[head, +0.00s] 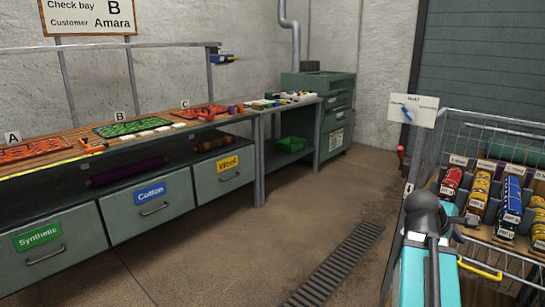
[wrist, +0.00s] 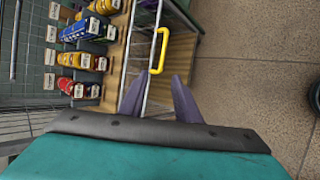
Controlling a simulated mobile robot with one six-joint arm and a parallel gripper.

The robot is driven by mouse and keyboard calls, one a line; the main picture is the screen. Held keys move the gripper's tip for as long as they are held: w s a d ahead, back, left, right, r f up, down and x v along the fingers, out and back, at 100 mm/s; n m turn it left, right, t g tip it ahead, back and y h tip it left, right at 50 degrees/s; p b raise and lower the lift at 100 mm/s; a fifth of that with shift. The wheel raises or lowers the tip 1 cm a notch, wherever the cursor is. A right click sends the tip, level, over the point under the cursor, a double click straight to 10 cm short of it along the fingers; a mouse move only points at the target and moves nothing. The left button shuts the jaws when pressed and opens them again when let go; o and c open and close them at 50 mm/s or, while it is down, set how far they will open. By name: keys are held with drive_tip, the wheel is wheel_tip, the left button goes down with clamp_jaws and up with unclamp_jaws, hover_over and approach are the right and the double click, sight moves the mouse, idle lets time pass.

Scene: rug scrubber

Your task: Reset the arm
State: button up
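My gripper (wrist: 160,76) shows in the wrist view with its two purple-grey fingers spread apart and nothing between them. My teal arm (head: 414,275) with a dark joint stands at the lower right of the head view, in front of a wire cart (head: 500,122). The gripper's fingers are mostly hidden in the head view. A yellow handle (head: 480,268) on the cart's front shows beside my arm. In the wrist view the same yellow handle (wrist: 160,52) lies just beyond the fingertips, apparently apart from them.
The cart holds rows of red (head: 451,182), yellow and blue (head: 510,205) labelled containers. A workbench (head: 258,130) with coloured trays and labelled drawers runs along the left wall. A green cabinet (head: 335,110) stands at the back. The floor (head: 240,255) between is open, with a drain grate (head: 340,262).

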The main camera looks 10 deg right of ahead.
drive_tip(key=w+a+f+n+g+y+p, duration=0.15)
drive_tip(key=a+f+p, duration=0.25)
drive_tip(key=a+f, duration=0.8)
drive_tip(key=w+a+f+n+g+y+p, duration=0.1)
drive_tip(key=w+a+f+n+y+p, duration=0.2)
drive_tip(key=a+f, duration=0.9)
drive_tip(key=s+a+f+m+g+y+p, duration=0.4)
drive_tip(key=s+a+f+m, duration=0.6)
drive_tip(key=s+a+f, duration=1)
drive_tip(key=shift+s+f+m+y+p, duration=0.4)
drive_tip(key=shift+s+f+p, duration=0.5)
drive_tip(key=shift+s+p, duration=0.7)
drive_tip(key=shift+s, duration=0.2)
